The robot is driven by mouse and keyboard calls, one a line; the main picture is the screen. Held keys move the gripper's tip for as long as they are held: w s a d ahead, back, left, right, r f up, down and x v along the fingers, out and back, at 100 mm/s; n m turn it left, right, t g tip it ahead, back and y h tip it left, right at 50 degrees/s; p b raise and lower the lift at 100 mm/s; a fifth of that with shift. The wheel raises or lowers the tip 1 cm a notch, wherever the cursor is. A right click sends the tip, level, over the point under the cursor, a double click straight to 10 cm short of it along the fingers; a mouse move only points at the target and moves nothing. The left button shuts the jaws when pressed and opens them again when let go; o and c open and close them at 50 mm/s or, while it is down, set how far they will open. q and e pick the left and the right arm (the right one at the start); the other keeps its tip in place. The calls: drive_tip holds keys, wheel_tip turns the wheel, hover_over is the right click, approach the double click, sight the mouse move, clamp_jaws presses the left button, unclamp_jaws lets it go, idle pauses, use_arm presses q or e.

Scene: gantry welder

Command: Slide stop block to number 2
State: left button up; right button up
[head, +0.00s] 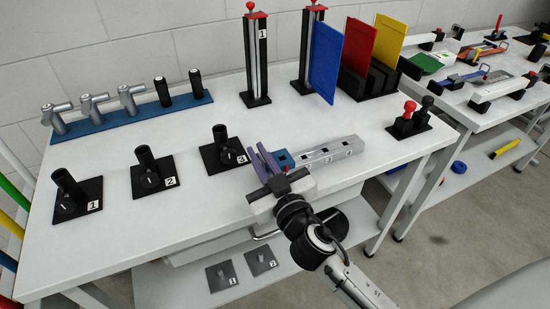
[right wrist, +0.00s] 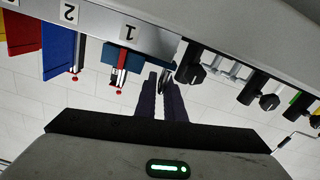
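The stop block is a small blue block (head: 284,160) at the left end of a silver rail (head: 328,151) near the table's front edge. In the right wrist view the blue block (right wrist: 110,55) shows behind the rail, near the label 1 (right wrist: 129,32); label 2 (right wrist: 69,13) is farther left. My right gripper (head: 257,151) has purple fingers just left of the block in the head view. In the right wrist view the fingers (right wrist: 160,76) are nearly together with only a narrow gap, nothing held, beside the block. Contact is unclear. My left gripper is out of view.
Numbered black holders (head: 224,152) stand left of the rail. Behind are a red-topped stand (head: 256,60), coloured panels (head: 327,62) and a blue rack (head: 130,112) of tools. Black posts with red and black knobs (head: 408,120) stand right of the rail.

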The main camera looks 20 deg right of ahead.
sight(284, 156)
clamp_jaws()
drive_tip(key=shift+d+p, duration=0.4)
drive_tip(key=shift+d, duration=2.65)
drive_tip(key=o, duration=1)
unclamp_jaws()
drive_tip(key=s+b, duration=0.2)
drive_tip(key=s, duration=0.8)
drive_tip(key=shift+d, duration=0.15)
drive_tip(key=shift+s, duration=0.1)
